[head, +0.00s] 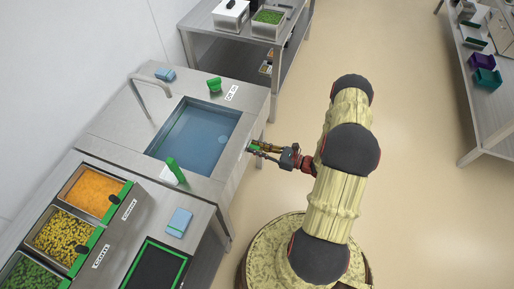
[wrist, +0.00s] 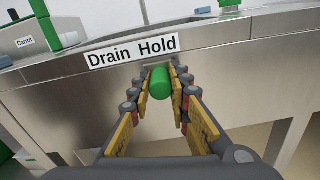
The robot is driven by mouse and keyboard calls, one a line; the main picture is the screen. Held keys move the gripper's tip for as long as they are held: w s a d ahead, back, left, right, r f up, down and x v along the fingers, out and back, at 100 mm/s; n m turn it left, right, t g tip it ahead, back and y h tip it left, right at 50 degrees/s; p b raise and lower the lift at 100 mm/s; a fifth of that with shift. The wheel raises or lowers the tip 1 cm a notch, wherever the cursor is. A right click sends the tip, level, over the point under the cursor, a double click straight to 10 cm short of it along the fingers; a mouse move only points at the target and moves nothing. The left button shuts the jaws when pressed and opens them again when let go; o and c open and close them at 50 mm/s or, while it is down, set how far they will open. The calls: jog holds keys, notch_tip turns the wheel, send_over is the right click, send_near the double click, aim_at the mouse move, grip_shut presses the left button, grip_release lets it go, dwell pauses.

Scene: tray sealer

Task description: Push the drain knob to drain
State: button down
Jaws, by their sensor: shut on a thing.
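The drain knob (wrist: 159,82) is a green cylinder on the front of the sink unit, just below a "Drain Hold" label (wrist: 132,51) in the wrist view. My gripper (wrist: 160,78) is at the knob, its two yellow-padded fingers on either side of it, shut on it. In the head view my gripper (head: 258,147) reaches the right face of the sink unit, and the knob is mostly hidden by the fingers there. The sink basin (head: 196,136) holds bluish water.
Food bins (head: 93,192) are at left. A shelf table (head: 484,110) stands far right; the floor (head: 420,210) between is clear.

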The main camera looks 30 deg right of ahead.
jog(key=s+a, duration=0.2)
jog(key=s+a+p, duration=0.1)
jog(key=s+a, duration=0.1)
jog(key=a, duration=0.1)
jog(key=shift+s+a, duration=0.2)
jog(key=shift+a, duration=0.15)
jog(key=c, duration=1.7)
grip_release()
jog(key=shift+o, duration=0.3)
jog(key=shift+s+d, duration=0.1)
jog(key=shift+d, duration=0.05)
send_near(242, 160)
jog(key=v, duration=0.6)
jog(key=shift+r, duration=0.2)
